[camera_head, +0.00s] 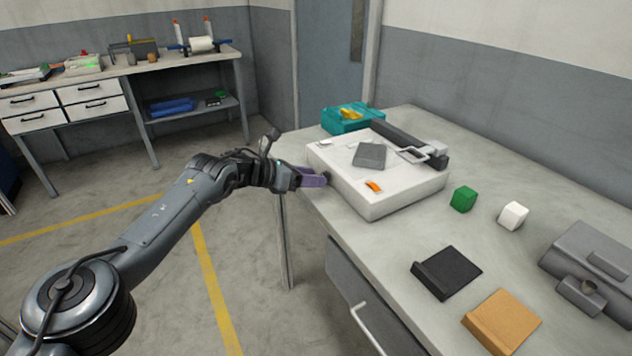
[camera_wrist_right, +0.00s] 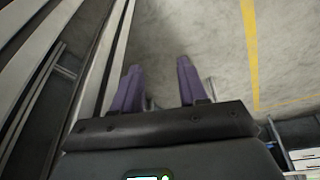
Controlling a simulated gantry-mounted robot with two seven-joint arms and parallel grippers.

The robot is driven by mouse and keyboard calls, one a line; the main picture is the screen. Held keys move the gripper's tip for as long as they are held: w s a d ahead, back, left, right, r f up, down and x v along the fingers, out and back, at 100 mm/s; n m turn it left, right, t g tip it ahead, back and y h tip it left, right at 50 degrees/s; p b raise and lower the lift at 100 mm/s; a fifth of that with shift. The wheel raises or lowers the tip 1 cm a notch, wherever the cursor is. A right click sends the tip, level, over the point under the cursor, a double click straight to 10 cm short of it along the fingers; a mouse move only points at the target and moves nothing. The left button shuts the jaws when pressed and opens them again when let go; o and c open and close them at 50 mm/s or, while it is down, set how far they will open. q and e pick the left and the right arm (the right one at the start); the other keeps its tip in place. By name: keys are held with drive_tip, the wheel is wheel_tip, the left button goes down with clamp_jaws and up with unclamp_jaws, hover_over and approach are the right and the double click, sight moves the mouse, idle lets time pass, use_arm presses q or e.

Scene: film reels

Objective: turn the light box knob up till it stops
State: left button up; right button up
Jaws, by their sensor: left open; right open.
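The light box (camera_head: 385,193) is a white, low box on the grey table, with its near left side facing my left arm. Its dark knob (camera_head: 327,177) shows on that side, partly hidden by the gripper. My left gripper (camera_head: 318,178) has purple fingers and is at the knob; I cannot tell whether the fingers touch it. It is open. My right gripper (camera_wrist_right: 158,85) shows in the right wrist view, its purple fingers apart with nothing between them, above the floor beside a table edge.
A teal bin (camera_head: 341,122) stands behind.

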use_arm(q)
drive_tip(key=shift+w+d+f+b, duration=0.3)
drive_tip(key=shift+d, duration=0.1)
drive_tip(key=shift+w+d, duration=0.15)
drive_tip(key=shift+d, duration=0.15)
